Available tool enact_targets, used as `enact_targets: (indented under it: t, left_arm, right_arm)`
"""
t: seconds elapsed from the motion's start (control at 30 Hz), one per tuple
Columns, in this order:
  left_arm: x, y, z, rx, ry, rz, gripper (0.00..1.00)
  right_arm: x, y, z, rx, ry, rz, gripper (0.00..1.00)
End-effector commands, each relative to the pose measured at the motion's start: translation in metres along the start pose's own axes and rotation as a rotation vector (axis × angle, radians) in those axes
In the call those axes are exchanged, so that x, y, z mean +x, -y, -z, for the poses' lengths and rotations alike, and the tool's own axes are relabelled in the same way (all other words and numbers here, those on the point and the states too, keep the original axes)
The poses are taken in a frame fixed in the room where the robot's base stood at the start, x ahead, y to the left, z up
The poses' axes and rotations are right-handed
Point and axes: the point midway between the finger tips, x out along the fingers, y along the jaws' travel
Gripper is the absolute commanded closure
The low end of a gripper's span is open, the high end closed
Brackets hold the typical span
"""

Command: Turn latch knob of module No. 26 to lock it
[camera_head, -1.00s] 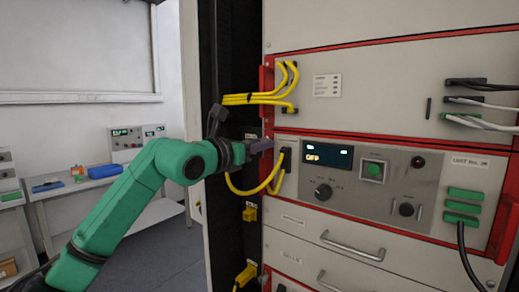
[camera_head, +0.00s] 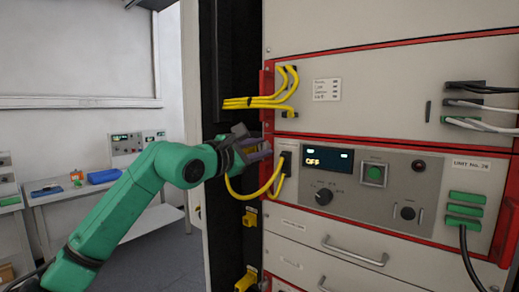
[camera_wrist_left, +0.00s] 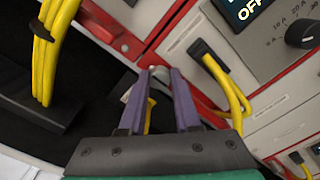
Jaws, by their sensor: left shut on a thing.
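The module labelled "UNIT No. 26" (camera_head: 471,163) is the red-framed panel in the middle of the rack, and its display (camera_head: 327,159) reads "OFF". My left gripper (camera_head: 267,152) is at the module's left edge, beside the yellow cable plug. In the left wrist view its two purple fingers (camera_wrist_left: 162,78) are shut on a small grey latch knob (camera_wrist_left: 160,70) at the red frame edge. The fingers hide most of the knob, so its lock position cannot be told. My right gripper is not in view.
Yellow cables (camera_head: 272,185) loop from a black plug (camera_wrist_left: 205,50) close to the right of my fingers. Another yellow bundle (camera_head: 265,102) hangs just above. The dark rack post (camera_head: 228,60) is to the left. A side bench (camera_head: 70,190) stands farther left.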

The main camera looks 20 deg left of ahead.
Motion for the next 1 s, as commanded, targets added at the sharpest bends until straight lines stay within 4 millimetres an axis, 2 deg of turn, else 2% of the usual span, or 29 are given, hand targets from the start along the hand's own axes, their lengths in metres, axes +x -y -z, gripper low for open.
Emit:
enact_targets:
  t: [0.57, 0.6, 0.63, 0.67, 1.0]
  left_arm:
    - [0.0, 0.0, 0.0, 0.037, 0.0, 0.0, 1.0]
    - [0.0, 0.0, -0.0001, 0.036, 0.0, 0.0, 0.57]
    - [0.0, 0.0, -0.0001, 0.036, 0.0, 0.0, 0.46]
    - [0.0, 0.0, -0.0001, 0.036, 0.0, 0.0, 0.39]
    - [-0.0027, 0.0006, 0.0008, 0.035, 0.001, -0.001, 0.39]
  right_arm:
    - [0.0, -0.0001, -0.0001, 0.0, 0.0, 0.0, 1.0]
    - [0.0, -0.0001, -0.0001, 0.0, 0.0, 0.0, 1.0]
    - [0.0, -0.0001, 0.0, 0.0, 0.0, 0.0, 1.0]
    - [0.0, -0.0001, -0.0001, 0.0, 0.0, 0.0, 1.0]
    - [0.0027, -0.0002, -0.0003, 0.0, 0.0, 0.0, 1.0]
